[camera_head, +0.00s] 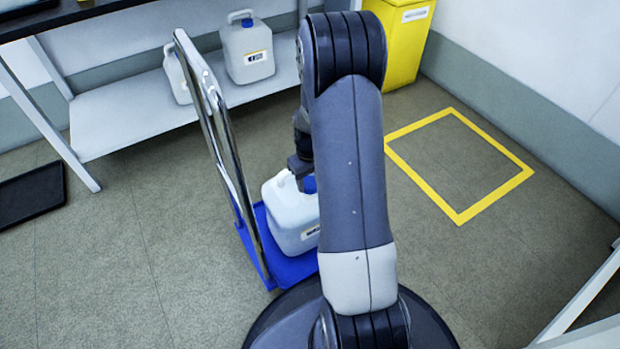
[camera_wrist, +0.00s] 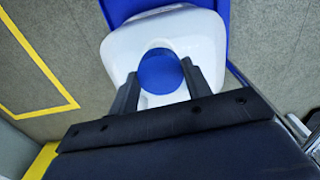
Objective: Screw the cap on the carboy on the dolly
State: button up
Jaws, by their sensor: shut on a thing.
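The white carboy (camera_head: 291,218) stands on the blue dolly (camera_head: 291,268), partly hidden behind my arm in the head view. In the wrist view the carboy (camera_wrist: 120,50) lies below my gripper, with the dolly (camera_wrist: 121,8) beneath it. The blue cap (camera_wrist: 160,70) is between my two fingers, over the carboy's neck. My gripper (camera_wrist: 160,82) is shut on the cap. In the head view a bit of the cap (camera_head: 310,185) shows under my gripper. I cannot tell whether the cap touches the neck's thread.
The dolly's chrome handle (camera_head: 222,135) rises left of the carboy. Another carboy with a blue cap (camera_head: 248,52) stands on a low shelf (camera_head: 125,120), beside a partly hidden one. A yellow bin (camera_head: 403,45) stands at the back. A yellow floor square (camera_head: 460,217) is empty.

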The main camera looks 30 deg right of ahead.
jog(key=shift+f+b, duration=0.4)
jog(key=shift+f, duration=0.3)
jog(key=shift+f, duration=0.35)
jog(key=shift+f+b, duration=0.35)
jog(key=shift+b, duration=0.1)
jog(key=o, duration=1)
jog(key=c, duration=1.1)
jog(key=m, duration=0.4)
jog(key=shift+m+p, duration=0.3)
jog(key=shift+p, duration=0.05)
jog(key=m, duration=0.9)
jog(key=shift+a+p, duration=0.1)
jog(key=shift+p, duration=0.3)
